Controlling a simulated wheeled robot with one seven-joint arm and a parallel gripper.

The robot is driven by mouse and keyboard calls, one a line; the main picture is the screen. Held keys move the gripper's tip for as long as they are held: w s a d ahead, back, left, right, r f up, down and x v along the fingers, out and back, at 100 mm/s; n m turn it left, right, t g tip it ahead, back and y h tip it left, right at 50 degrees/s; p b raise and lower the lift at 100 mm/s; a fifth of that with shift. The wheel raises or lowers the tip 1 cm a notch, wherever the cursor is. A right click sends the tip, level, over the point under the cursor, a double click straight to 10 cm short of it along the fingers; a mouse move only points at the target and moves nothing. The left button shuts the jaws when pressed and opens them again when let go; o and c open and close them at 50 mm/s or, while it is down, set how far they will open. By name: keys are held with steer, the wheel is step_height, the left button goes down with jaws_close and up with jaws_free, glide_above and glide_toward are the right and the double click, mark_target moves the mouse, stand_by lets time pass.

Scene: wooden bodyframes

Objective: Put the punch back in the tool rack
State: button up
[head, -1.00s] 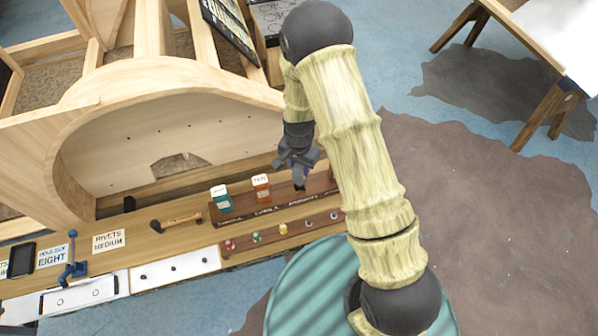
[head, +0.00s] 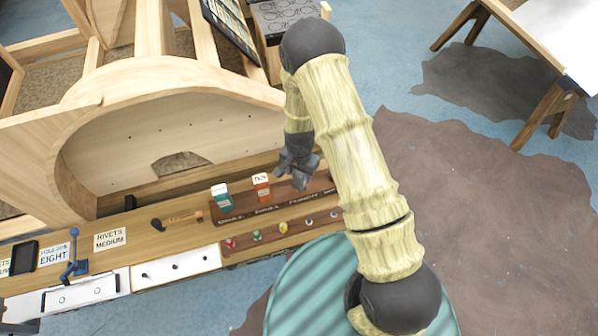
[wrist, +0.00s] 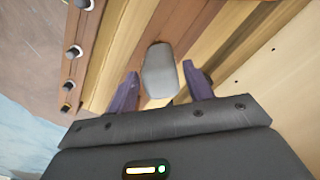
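My gripper (head: 291,182) is over the back right part of the bench, close to the brown tool rack (head: 240,217). In the wrist view its two purple fingers (wrist: 162,80) stand apart. A smooth grey rounded piece (wrist: 158,72), possibly the punch's end, lies between them, with a small dark part below it. I cannot tell whether the fingers press on it. The rack carries lettering along its front and holds a teal piece (head: 222,200) and an orange piece (head: 262,188), both with pale tops. In the head view my fingers hide any grey piece.
A wooden-handled hammer (head: 178,221) lies left of the rack. A label card (head: 110,239), a blue clamp-like tool (head: 73,262) and a dark tablet (head: 24,257) are farther left. A large curved wooden frame (head: 180,80) rises behind the bench.

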steer(key=shift+o, duration=0.4)
steer(key=shift+r, duration=0.1)
steer(key=shift+r+p, duration=0.35)
steer(key=shift+r, duration=0.05)
steer(key=shift+w+r+b, duration=0.15)
steer(key=shift+r+b, duration=0.1)
steer(key=shift+b, duration=0.05)
step_height(320, 180, up, 11)
steer(key=b, duration=0.3)
steer(key=shift+r, duration=0.1)
